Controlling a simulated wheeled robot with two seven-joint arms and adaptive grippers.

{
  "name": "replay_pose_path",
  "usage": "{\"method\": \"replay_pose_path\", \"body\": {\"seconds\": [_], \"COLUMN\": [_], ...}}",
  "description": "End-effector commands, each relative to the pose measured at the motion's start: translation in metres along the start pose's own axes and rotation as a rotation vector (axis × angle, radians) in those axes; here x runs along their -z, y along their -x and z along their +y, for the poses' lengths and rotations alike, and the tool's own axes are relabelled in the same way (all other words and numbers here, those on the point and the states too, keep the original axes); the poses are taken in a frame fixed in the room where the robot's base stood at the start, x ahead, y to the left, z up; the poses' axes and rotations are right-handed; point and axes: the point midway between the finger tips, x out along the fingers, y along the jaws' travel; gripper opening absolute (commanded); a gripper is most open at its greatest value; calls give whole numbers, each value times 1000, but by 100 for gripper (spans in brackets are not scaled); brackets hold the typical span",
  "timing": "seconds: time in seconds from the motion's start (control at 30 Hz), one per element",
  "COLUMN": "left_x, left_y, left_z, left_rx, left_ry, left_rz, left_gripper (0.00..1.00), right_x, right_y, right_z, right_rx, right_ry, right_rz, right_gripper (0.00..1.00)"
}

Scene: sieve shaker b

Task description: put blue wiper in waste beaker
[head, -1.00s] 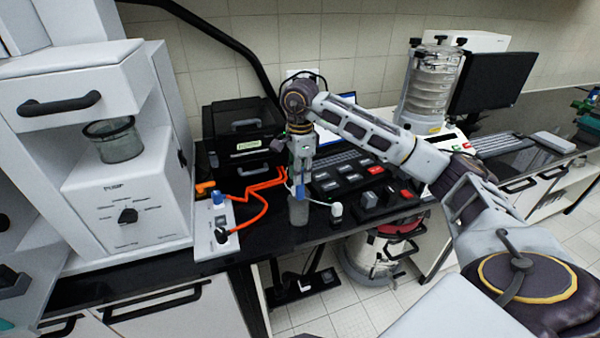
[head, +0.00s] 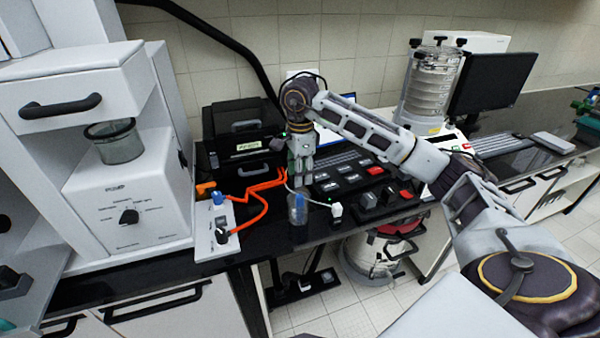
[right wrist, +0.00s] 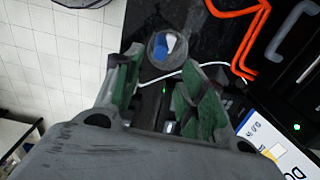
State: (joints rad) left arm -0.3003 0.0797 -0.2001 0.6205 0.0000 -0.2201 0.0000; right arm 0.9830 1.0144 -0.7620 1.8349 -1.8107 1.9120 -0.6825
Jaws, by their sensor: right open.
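The waste beaker (head: 298,212) is a small clear cup near the front edge of the black bench. The blue wiper (head: 299,201) shows inside it. In the right wrist view the beaker (right wrist: 153,51) is seen from above, with the blue wiper (right wrist: 161,47) and something white within its rim. My right gripper (head: 301,183) is above and a little behind the beaker in the head view. In the right wrist view its green-padded fingers (right wrist: 158,92) are apart and empty. My left gripper is not in view.
A white panel with a blue knob (head: 218,197) and orange cables (head: 262,190) lies left of the beaker. A black control panel with several buttons (head: 350,180) is to the right. A white cable passes close to the beaker. The bench's front edge is near.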

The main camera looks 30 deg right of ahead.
Motion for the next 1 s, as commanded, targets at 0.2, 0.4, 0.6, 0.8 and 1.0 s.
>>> {"method": "replay_pose_path", "body": {"seconds": [0.2,0.4,0.6,0.8,1.0], "left_x": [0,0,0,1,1], "left_y": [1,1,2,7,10], "left_z": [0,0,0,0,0], "left_rx": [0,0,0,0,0], "left_ry": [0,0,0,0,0], "left_rz": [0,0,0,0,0], "left_gripper": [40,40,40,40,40], "right_x": [0,0,0,0,0], "right_y": [23,46,65,80,94], "right_z": [-1,-1,0,-1,0], "right_rx": [3,2,2,1,1], "right_ry": [0,0,0,0,-1], "right_rz": [-1,0,-1,0,0], "right_gripper": [41,41,41,41,41]}}
